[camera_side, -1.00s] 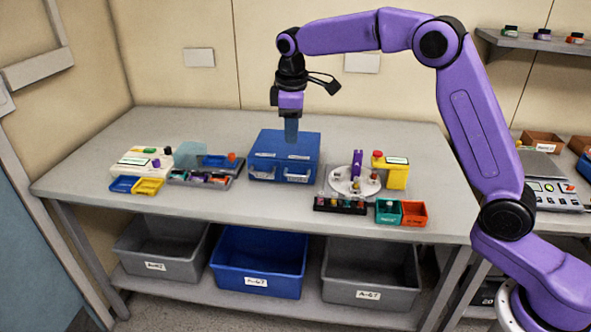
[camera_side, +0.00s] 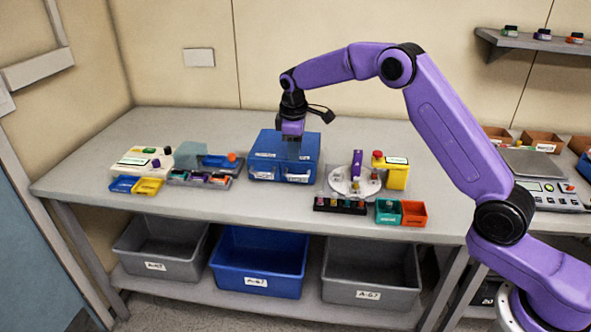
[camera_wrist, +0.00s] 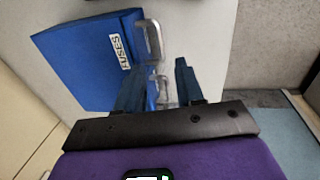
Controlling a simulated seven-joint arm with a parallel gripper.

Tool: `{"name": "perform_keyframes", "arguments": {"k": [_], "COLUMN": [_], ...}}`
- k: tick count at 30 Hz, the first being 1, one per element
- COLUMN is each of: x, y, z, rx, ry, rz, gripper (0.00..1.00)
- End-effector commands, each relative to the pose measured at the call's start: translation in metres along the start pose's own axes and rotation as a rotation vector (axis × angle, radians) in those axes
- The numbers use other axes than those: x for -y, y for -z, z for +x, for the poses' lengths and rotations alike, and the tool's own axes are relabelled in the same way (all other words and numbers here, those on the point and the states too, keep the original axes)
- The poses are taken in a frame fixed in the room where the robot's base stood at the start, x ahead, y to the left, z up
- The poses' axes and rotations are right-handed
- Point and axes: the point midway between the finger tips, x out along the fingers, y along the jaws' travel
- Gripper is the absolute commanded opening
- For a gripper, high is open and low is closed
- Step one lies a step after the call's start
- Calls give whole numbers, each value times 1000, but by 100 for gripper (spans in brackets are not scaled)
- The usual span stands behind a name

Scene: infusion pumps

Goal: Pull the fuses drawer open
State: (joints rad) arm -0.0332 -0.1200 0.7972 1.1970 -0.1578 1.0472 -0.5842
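The blue drawer cabinet (camera_side: 268,143) stands mid-bench, with small pale labels and handles on its front. In the wrist view the cabinet (camera_wrist: 80,65) shows a white FUSES label (camera_wrist: 121,51). A pale metal handle (camera_wrist: 153,40) stands out beside that label. A second handle (camera_wrist: 163,92) is partly hidden between my fingers. My gripper (camera_wrist: 161,66) is open, its two dark blue fingers apart, with the FUSES handle just beyond their tips. In the side view my gripper (camera_side: 293,152) points down at the cabinet's right front; contact cannot be told. No drawer looks pulled out.
A turntable device (camera_side: 354,184) with a yellow unit (camera_side: 396,174) stands right of the cabinet. Small trays and a pump-like device (camera_side: 143,162) stand to the left. The bench strip (camera_side: 245,200) in front of the cabinet is clear.

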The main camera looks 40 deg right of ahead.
Motion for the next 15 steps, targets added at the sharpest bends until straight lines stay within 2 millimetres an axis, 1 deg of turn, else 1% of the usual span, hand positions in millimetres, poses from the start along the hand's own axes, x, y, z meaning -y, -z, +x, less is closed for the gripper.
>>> {"name": "perform_keyframes", "arguments": {"k": [1, 6, 10, 15], "x": [0, 0, 0, 0], "y": [0, 0, 0, 0], "z": [11, 42, 62, 77], "rx": [3, 3, 2, 0], "ry": [2, 2, 2, 1], "rz": [0, 0, 0, 1], "gripper": [37, 37, 37, 37]}}
